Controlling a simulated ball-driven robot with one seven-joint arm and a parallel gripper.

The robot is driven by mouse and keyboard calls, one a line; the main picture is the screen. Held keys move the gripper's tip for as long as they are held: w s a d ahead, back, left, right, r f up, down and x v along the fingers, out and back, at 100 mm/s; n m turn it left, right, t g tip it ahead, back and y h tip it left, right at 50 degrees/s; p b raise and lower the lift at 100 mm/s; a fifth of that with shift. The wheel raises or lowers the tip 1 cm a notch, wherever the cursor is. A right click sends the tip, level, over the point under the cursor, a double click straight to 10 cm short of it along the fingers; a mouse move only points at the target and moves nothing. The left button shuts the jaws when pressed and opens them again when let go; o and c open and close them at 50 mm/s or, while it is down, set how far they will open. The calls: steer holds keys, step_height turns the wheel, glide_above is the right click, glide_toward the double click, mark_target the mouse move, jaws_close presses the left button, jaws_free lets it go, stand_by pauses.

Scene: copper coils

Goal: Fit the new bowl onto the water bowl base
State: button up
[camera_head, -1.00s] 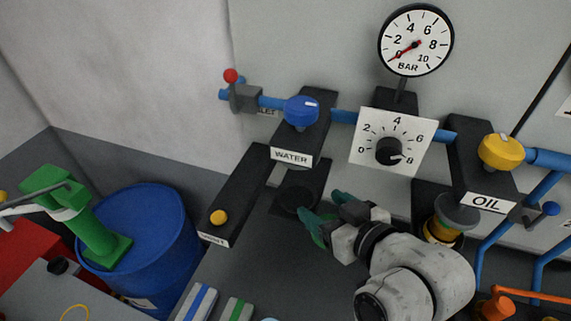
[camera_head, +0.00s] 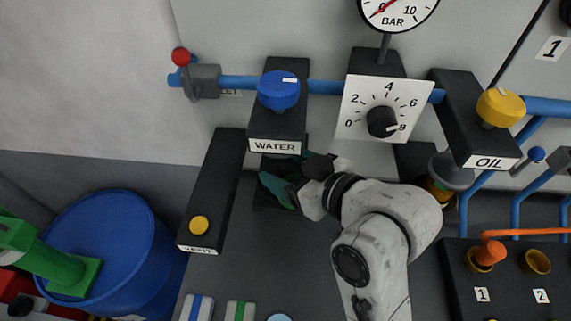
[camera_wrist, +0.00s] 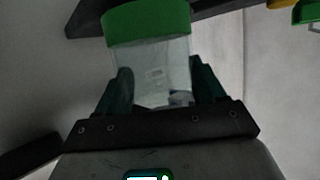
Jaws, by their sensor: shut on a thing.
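My gripper (camera_head: 275,188) has teal fingers and is just below the black block with the WATER label (camera_head: 275,146) in the head view. In the wrist view my gripper (camera_wrist: 164,88) is shut on a clear bowl with a green band (camera_wrist: 147,22). The bowl sits between the two fingers, band pointing away from the palm. In the head view I cannot make out the bowl behind the fingers. The dark mount (camera_head: 262,200) under the WATER block is mostly hidden by my gripper. I cannot tell whether bowl and base touch.
A blue knob (camera_head: 279,90) tops the WATER block. A black panel with a yellow button (camera_head: 199,225) stands left. A dial plate (camera_head: 357,106) and the OIL block (camera_head: 490,162) with its bowl (camera_head: 440,190) are right. Blue pipes run along the wall. A blue drum (camera_head: 115,240) stands lower left.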

steer(key=o, duration=1.2)
steer(key=shift+f, duration=0.1)
steer(key=p+v, duration=0.7)
steer(key=v, duration=0.5)
steer(key=shift+r, duration=0.2)
